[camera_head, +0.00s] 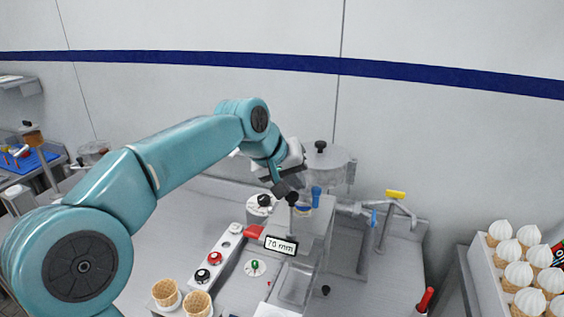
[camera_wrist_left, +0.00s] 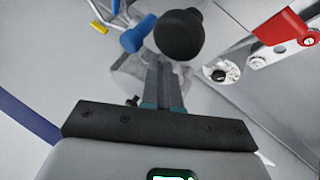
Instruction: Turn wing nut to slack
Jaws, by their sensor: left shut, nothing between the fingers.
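My left gripper (camera_head: 284,190) comes in from the upper left over the grey machine in the head view. In the left wrist view its narrow fingers (camera_wrist_left: 162,88) are together with nothing between them. A round black knob (camera_head: 292,198) is right by the fingertips; it looms beyond them in the left wrist view (camera_wrist_left: 180,34). I cannot tell whether they touch. A blue handle (camera_head: 316,193) stands just right of the knob. Another blue piece (camera_head: 374,218) sits on a metal pipe farther right. I cannot tell for sure which part is the wing nut. My right gripper is out of view.
A clear lidded hopper (camera_head: 328,165) stands behind the gripper. A red lever (camera_head: 254,232) and a "70 mm" label (camera_head: 281,245) are in front. A white panel with knobs (camera_head: 215,258) and empty cones (camera_head: 166,292) are lower left. A rack of filled cones (camera_head: 518,275) is at right.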

